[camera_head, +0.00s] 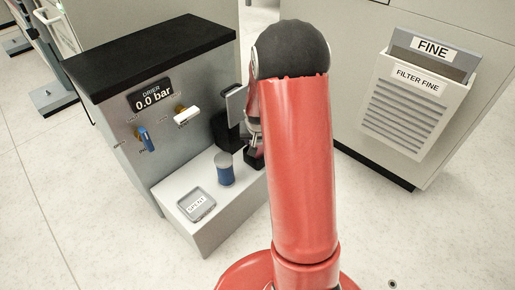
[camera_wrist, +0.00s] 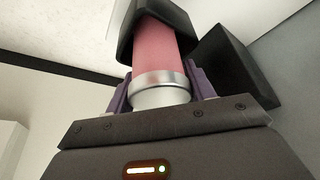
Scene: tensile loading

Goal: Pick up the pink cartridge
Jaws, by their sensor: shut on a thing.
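The pink cartridge (camera_wrist: 165,52) shows in the wrist view, with a silver band and a pale end towards me. Its far end runs into a black holder (camera_wrist: 150,14), which covers that part. My gripper (camera_wrist: 160,84) is shut on the cartridge, with a purple finger on each side near the silver band. In the head view my red arm hides the cartridge and most of my gripper, which is by the front of the drier cabinet (camera_head: 177,86).
A blue cylinder with a grey top (camera_head: 225,170) stands on the white ledge (camera_head: 213,226) beside a grey tray marked SPENT (camera_head: 196,204). The drier has a blue lever (camera_head: 146,139) and a white lever (camera_head: 187,116). A FILTER FINE bin (camera_head: 414,106) hangs at the right.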

